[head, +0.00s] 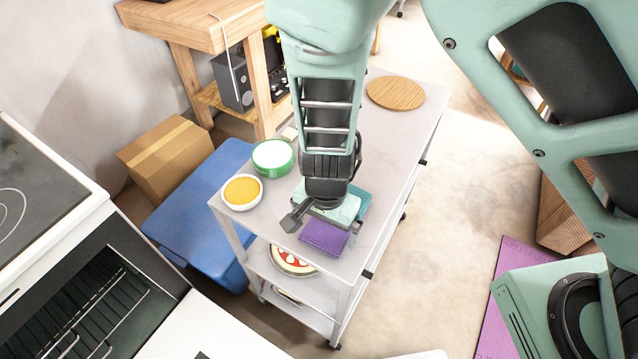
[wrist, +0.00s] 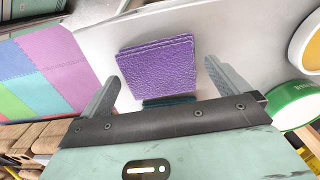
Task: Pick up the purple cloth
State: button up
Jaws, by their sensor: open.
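The purple cloth (head: 324,236) lies folded in a square on the top of the grey cart (head: 398,143), near its front end. In the wrist view the purple cloth (wrist: 158,68) shows its textured folded layers, between and beyond the fingers. My gripper (head: 322,223) is above the cart top, close to the cloth. In the wrist view my gripper (wrist: 160,82) has its two fingers spread wide with nothing held between them. A teal cloth (head: 359,203) lies just behind the purple one, partly hidden by my gripper; a strip of teal (wrist: 168,100) shows in the wrist view.
A white bowl with yellow contents (head: 242,191) and a green-rimmed round container (head: 273,156) stand left of the gripper on the cart. A round wooden board (head: 395,93) lies at the far end. A blue bin (head: 190,215) and an oven (head: 80,290) stand left.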

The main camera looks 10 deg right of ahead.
aim_at(325, 230)
jog(key=shift+f, duration=0.7)
jog(key=c, duration=0.8)
notch_tip(325, 230, up, 10)
jog(key=p, duration=0.2)
jog(key=shift+o, duration=0.5)
